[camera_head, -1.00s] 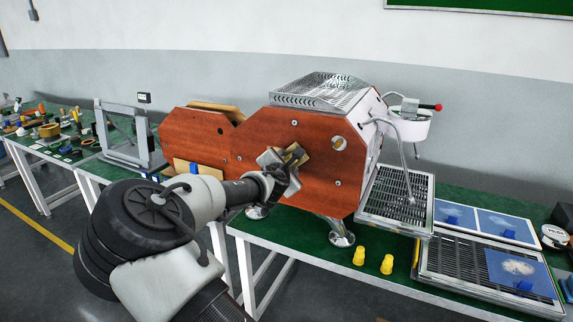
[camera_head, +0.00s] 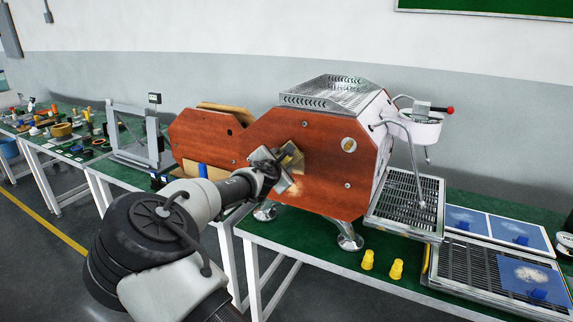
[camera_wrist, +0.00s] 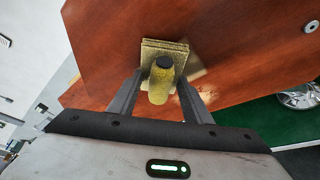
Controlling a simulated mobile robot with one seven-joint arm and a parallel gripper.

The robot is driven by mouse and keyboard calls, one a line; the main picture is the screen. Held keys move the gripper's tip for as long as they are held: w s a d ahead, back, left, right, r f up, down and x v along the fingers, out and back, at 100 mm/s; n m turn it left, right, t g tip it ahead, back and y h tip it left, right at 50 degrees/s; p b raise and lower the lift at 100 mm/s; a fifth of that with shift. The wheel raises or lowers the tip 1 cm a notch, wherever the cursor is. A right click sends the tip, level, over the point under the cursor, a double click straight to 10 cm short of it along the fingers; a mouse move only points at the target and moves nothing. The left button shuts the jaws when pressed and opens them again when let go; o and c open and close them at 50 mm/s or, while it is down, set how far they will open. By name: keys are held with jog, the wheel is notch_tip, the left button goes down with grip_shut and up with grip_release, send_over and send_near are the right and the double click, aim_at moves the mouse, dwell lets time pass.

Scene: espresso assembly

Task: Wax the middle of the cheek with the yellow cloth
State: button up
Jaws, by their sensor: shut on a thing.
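The cheek (camera_head: 325,180) is the reddish-brown wooden side panel of the espresso machine. It also fills much of the wrist view (camera_wrist: 235,40). My gripper (camera_head: 275,165) is in front of the left-middle part of the cheek. It is shut on the yellow cloth (camera_wrist: 160,85), which shows as a yellow handle with a dark round end on a square yellowish pad (camera_wrist: 178,50). The pad is at the cheek's face; whether it touches cannot be told for sure. A pale patch (camera_wrist: 198,73) shows on the wood beside the pad. The gripper partly hides the cloth in the head view.
A second wooden panel (camera_head: 200,140) stands left of the machine. Two yellow cups (camera_head: 396,269) stand on the green table below the cheek. Grated trays (camera_head: 405,200) and blue cloths (camera_head: 465,220) lie right. A metal frame (camera_head: 135,130) stands farther left.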

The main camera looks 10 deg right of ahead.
jog(key=shift+w+a, duration=0.3)
jog(key=shift+a, duration=0.05)
jog(key=shift+w+a+b, duration=0.2)
jog(key=shift+w+a, duration=0.25)
jog(key=shift+a, duration=0.2)
jog(key=shift+w+a+b, duration=0.15)
jog(key=shift+w+a, duration=0.25)
jog(key=shift+a, duration=0.2)
jog(key=s+a+b, duration=0.2)
jog(key=s+a, duration=0.2)
jog(key=s, duration=0.1)
jog(key=shift+s, duration=0.35)
